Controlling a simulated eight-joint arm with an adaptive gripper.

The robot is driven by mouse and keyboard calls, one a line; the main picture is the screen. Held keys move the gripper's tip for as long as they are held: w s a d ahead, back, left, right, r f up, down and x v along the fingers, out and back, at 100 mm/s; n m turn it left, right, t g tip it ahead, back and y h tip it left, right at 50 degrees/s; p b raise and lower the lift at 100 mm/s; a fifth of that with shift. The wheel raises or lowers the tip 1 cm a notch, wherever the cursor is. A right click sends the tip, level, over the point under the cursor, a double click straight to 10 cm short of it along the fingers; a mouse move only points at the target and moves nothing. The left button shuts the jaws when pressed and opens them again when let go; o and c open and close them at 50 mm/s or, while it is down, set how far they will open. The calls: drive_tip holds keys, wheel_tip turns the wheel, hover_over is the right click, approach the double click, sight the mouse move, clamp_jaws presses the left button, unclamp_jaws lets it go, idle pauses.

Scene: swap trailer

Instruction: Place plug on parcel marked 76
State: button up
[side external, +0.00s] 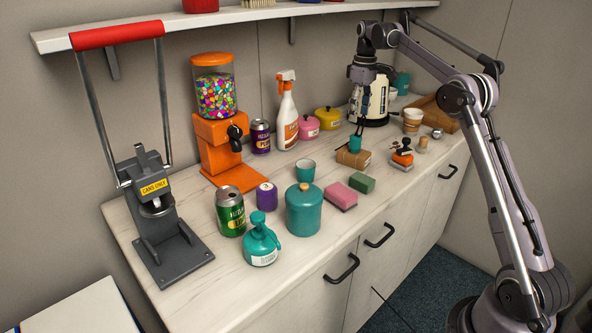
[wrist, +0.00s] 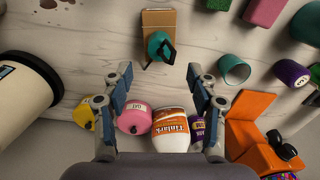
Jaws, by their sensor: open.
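A brown parcel (side external: 350,160) lies on the counter; in the wrist view (wrist: 160,18) it is at the top middle. Its number cannot be read. A teal piece with a black part, apparently the plug (side external: 355,144), shows at or over the parcel's edge; in the wrist view (wrist: 155,43) it overlaps the parcel's near end. I cannot tell whether it rests on the parcel. My gripper (wrist: 160,75) is open and empty, its fingers either side of the plug's line and apart from it. In the side view it is above and behind the plug, partly hidden.
A white-and-black canister (wrist: 25,85), spray bottle (side external: 287,115), pink pot (side external: 308,127) and yellow pot (side external: 328,119) stand near my gripper. A teal cup (side external: 305,170), pink sponge (side external: 341,195) and green block (side external: 362,183) lie nearer the front. A wooden tray (side external: 446,119) is at right.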

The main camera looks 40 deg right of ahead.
drive_tip(key=s+a+r+t, duration=0.2)
drive_tip(key=a+r, duration=0.5)
drive_tip(key=a, duration=0.2)
drive_tip(key=s+a+t+h, duration=0.1)
drive_tip(key=s+a+t, duration=0.1)
drive_tip(key=s+a, duration=0.55)
drive_tip(key=s+a+f+m+t, duration=0.1)
drive_tip(key=s+a+f+t, duration=0.2)
drive_tip(key=s+a+f, duration=0.9)
drive_tip(key=s, duration=0.2)
drive_tip(key=shift+s+a+f+m+y, duration=0.2)
drive_tip(key=shift+s+a+m+y, duration=0.15)
drive_tip(key=shift+m+y, duration=0.05)
